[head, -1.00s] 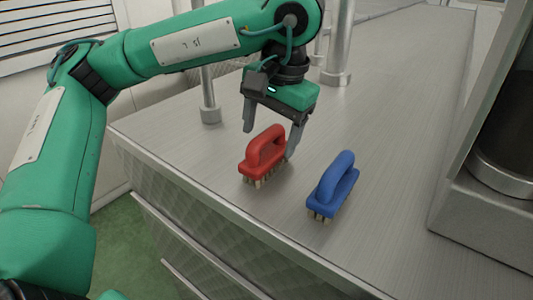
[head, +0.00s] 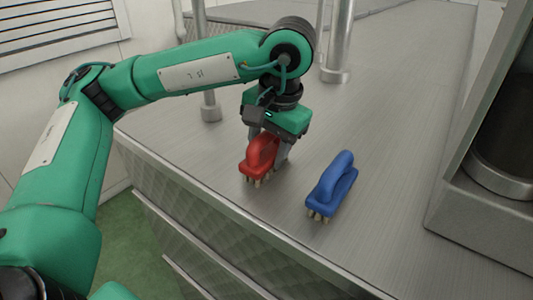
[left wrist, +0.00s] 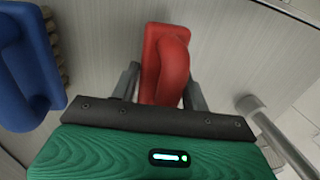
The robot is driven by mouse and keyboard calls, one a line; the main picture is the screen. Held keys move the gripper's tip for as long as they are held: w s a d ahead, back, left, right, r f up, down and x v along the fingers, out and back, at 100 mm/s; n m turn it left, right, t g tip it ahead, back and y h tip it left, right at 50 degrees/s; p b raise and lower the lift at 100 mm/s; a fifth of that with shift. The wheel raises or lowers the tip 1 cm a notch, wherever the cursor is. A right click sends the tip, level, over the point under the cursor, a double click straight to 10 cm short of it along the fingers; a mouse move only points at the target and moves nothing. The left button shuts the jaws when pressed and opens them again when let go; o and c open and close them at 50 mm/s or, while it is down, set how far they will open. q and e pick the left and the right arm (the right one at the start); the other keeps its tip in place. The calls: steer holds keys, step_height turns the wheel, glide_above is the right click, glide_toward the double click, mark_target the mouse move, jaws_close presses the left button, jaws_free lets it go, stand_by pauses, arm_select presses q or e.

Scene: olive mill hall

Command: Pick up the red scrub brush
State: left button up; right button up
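The red scrub brush (head: 259,160) stands bristles down on the metal counter, handle up; it also shows in the left wrist view (left wrist: 167,60). My left gripper (head: 267,150) points down over it, with one finger on each side of its handle. In the left wrist view the left gripper (left wrist: 160,88) is open, and a small gap shows beside the brush. The far finger is partly hidden behind the brush in the head view. My right gripper is not in view.
A blue scrub brush (head: 332,187) stands to the right on the same counter (head: 390,130); it shows at the left wrist view's left edge (left wrist: 28,65). Metal posts (head: 338,45) stand behind. A steel machine (head: 480,220) is at right. The counter's front edge is close.

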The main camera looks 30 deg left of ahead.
arm_select(q)
steer(key=shift+c, duration=0.8)
steer(key=shift+r, duration=0.1)
steer(key=shift+r+b, duration=0.45)
steer(key=shift+r, duration=4.45)
steer(key=o, duration=0.4)
steer(key=c, duration=0.4)
